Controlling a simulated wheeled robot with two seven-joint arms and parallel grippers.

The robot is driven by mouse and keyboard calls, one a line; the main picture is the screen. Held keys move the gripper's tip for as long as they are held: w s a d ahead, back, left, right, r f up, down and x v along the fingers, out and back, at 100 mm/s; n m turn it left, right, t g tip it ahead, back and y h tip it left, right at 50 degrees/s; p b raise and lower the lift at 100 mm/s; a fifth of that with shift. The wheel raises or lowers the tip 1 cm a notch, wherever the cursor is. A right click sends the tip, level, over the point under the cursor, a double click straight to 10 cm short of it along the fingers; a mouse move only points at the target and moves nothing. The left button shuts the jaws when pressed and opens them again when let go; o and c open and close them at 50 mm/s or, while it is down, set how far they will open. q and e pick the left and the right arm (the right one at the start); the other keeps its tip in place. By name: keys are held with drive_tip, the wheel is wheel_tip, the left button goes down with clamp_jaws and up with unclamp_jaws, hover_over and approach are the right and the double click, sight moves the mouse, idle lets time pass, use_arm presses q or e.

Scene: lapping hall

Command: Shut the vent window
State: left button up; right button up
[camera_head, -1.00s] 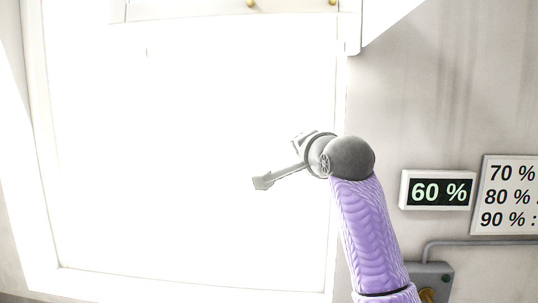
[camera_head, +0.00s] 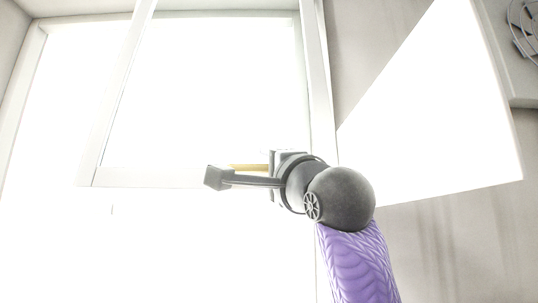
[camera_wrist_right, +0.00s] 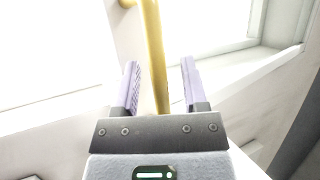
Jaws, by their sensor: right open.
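The vent window (camera_head: 182,177) is a white-framed pane high in the bright wall opening, with its sash standing out at a slant from the outer frame. A brass bar (camera_head: 248,167) shows near its lower rail, partly hidden by my right gripper (camera_head: 222,176). In the right wrist view the brass bar (camera_wrist_right: 152,45) runs down between the two pale purple fingers of my right gripper (camera_wrist_right: 160,68). The fingers are apart, with a gap on each side of the bar. My left gripper is not in view.
The wall opening's white right jamb (camera_head: 318,80) stands just beyond my right wrist. A bright white panel-like area (camera_head: 430,110) lies on the right, beside grey wall. A grey box with a round grille (camera_head: 525,35) is at the upper right.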

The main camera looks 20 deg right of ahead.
drive_tip(key=shift+w, duration=0.1)
clamp_jaws()
drive_tip(key=shift+f, duration=0.1)
drive_tip(key=shift+f, duration=0.1)
idle(1.1)
